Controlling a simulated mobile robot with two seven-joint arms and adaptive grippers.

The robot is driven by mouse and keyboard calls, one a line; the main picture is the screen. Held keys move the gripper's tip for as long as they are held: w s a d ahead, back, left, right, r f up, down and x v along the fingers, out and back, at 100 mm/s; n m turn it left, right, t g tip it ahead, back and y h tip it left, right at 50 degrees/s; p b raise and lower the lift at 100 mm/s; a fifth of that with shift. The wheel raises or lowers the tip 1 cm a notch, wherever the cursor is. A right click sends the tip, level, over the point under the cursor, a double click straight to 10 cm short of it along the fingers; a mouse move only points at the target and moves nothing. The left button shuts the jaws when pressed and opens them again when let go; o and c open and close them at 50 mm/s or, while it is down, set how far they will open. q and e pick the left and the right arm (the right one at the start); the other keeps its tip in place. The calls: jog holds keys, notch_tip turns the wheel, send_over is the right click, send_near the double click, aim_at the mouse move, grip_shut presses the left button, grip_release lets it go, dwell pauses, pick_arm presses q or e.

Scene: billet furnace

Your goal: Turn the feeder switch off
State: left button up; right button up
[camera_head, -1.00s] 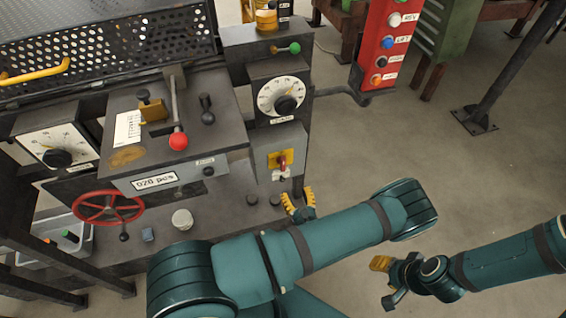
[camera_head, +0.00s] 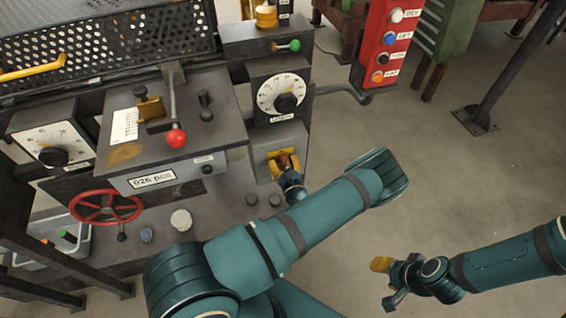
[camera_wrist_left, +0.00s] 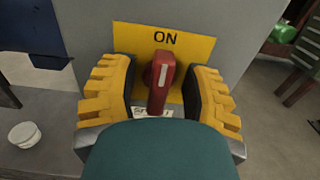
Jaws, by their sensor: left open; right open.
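The feeder switch has a red handle (camera_wrist_left: 160,82) on a yellow plate (camera_wrist_left: 190,45) that reads "ON" in the left wrist view. The handle stands upright, its white mark vertical. In the head view the switch box (camera_head: 271,138) is on the front of the machine, its switch mostly hidden by my left gripper (camera_head: 284,165). My left gripper (camera_wrist_left: 160,95) is open, with one yellow finger on each side of the handle and gaps visible between. A label below the handle is partly covered. My right gripper (camera_head: 385,280) is at the lower right, away from the switch.
A length dial (camera_head: 284,95) sits above the switch box. A red-knobbed lever (camera_head: 176,137) and a red handwheel (camera_head: 105,207) are to the left. A red button panel (camera_head: 390,45) hangs at the upper right. The floor to the right is open.

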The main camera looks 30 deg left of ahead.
pick_arm(q)
jog(key=shift+c, duration=0.4)
grip_shut()
jog(key=shift+n, duration=0.4)
jog(key=n+p, duration=0.2)
jog(key=n, duration=0.1)
jog(key=shift+s+a+r+n, duration=0.1)
jog(key=shift+n, duration=0.3)
jog(key=n+p, duration=0.1)
jog(key=n, duration=0.2)
jog(key=shift+s+n, duration=0.1)
jog(key=shift+n, duration=0.2)
jog(key=n+p, duration=0.1)
jog(key=n, duration=0.1)
jog(key=n+p, duration=0.1)
jog(key=n, duration=0.2)
jog(key=shift+a+f, duration=0.15)
jog(key=shift+f, duration=0.05)
jog(key=shift+f+n+p, duration=0.15)
jog(key=shift+n+p, duration=0.4)
jog(key=shift+n, duration=1.85)
